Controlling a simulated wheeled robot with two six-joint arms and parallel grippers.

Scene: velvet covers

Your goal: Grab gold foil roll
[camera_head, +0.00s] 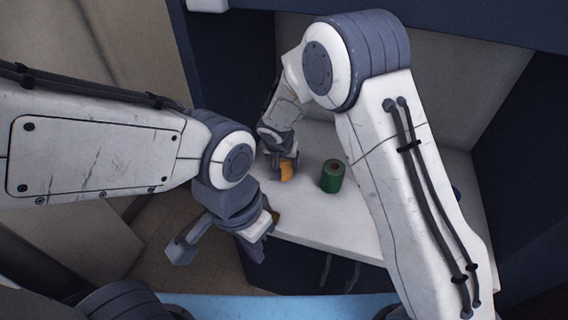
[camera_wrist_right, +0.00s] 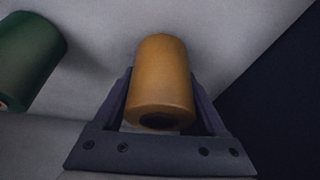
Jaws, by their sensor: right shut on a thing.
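The gold foil roll (camera_head: 287,172) is at the left part of the white surface in the head view, partly hidden by my right gripper (camera_head: 279,170). In the right wrist view the gold foil roll (camera_wrist_right: 161,82) sits between the two fingers of my right gripper (camera_wrist_right: 163,103), which is shut on it. Its dark open end faces the camera. I cannot tell whether the roll still touches the surface. My left gripper (camera_head: 218,251) is open and empty, with its fingers spread apart, in front of the surface's left corner.
A green roll (camera_head: 332,177) stands upright to the right of the gold one; it also shows in the right wrist view (camera_wrist_right: 26,58). A blue object (camera_head: 457,193) is mostly hidden behind my right arm. The white surface (camera_head: 330,226) is bare towards the front. Dark panels flank it.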

